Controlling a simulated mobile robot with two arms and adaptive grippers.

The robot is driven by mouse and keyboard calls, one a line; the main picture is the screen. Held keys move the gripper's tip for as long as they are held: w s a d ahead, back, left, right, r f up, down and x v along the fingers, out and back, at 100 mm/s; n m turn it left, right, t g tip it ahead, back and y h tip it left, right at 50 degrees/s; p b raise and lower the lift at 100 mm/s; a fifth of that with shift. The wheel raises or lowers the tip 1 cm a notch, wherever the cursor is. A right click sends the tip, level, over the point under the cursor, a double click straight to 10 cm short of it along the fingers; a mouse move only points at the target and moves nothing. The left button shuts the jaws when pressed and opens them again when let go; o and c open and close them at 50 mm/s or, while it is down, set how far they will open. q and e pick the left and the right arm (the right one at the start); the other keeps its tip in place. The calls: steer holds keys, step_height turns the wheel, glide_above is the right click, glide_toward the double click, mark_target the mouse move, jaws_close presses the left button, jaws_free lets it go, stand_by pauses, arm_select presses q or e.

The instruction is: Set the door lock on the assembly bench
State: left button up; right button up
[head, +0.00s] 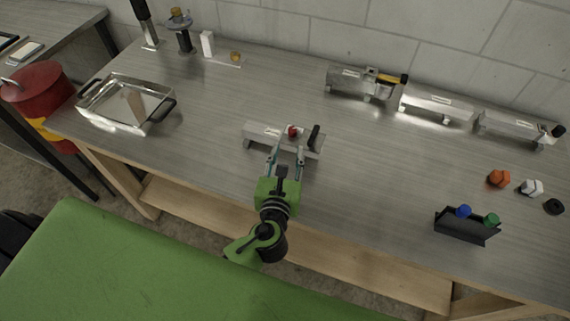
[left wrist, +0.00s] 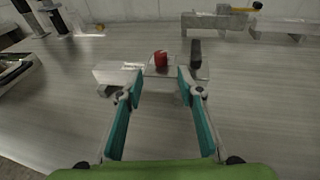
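A silvery metal bar-shaped fixture (head: 261,132) stands in the middle of the grey bench (head: 215,145), and it also shows in the left wrist view (left wrist: 115,74). It carries a small red part (head: 293,131) near its middle and an upright black handle (head: 314,135) at its right end. I cannot tell which part is the door lock. My left gripper (head: 286,158) is open and empty at the fixture's near side. In the left wrist view, its teal fingers (left wrist: 160,90) are apart, with the red part (left wrist: 160,60) beyond and between the tips. My right gripper is out of view.
Similar metal fixtures (head: 436,105) line the back wall, one with a yellow-and-black handle (head: 392,79). A metal tray (head: 86,103) is at left. A dark holder (head: 463,228) with blue and green knobs, an orange piece (head: 498,178) and a white piece (head: 531,187) are at right.

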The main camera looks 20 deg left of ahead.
arm_select(q)
steer(key=shift+v, duration=2.1)
steer(key=shift+s, duration=0.1)
